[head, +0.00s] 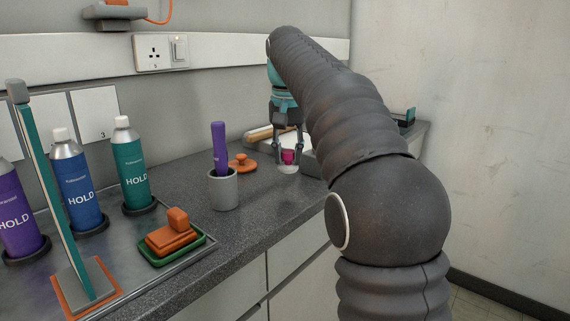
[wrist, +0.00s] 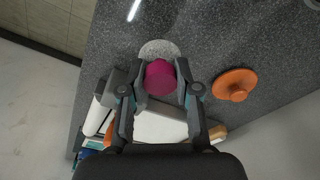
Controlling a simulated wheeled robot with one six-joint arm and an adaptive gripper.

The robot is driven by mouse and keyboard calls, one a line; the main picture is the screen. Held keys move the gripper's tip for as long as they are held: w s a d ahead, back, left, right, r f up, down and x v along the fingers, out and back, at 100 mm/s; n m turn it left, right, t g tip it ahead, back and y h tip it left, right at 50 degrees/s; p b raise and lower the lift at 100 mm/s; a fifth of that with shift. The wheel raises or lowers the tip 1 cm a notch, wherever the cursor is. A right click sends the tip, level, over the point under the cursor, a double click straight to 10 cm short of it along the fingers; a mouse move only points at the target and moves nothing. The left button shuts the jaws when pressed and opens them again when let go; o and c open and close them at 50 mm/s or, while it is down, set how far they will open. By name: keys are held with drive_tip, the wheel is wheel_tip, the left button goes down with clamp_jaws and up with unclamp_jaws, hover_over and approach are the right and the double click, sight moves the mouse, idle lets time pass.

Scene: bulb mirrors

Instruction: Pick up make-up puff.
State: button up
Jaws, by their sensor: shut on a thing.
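The make-up puff seems to be the magenta round piece (head: 288,156) near the far right end of the counter. It also shows in the wrist view (wrist: 160,77). My gripper (head: 288,159) points down and is shut on it, one finger on each side. A pale round part (head: 288,168) lies directly below the magenta piece and shows as a pale speckled disc in the wrist view (wrist: 158,48). I cannot tell whether the two are joined, or whether the puff is clear of the counter.
An orange knobbed lid (head: 242,162) lies beside the gripper. A grey cup (head: 223,190) holds a purple stick. Several spray cans (head: 131,165), an orange block on a green dish (head: 172,251) and a teal upright (head: 58,205) stand left. White and wooden items crowd behind the gripper.

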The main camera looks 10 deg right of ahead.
drive_tip(key=d+r, duration=0.6)
drive_tip(key=d, duration=0.5)
drive_tip(key=shift+s+d+r+p, duration=0.2)
drive_tip(key=shift+s+p, duration=0.15)
drive_tip(key=shift+o, duration=1.2)
drive_tip(key=c, duration=0.3)
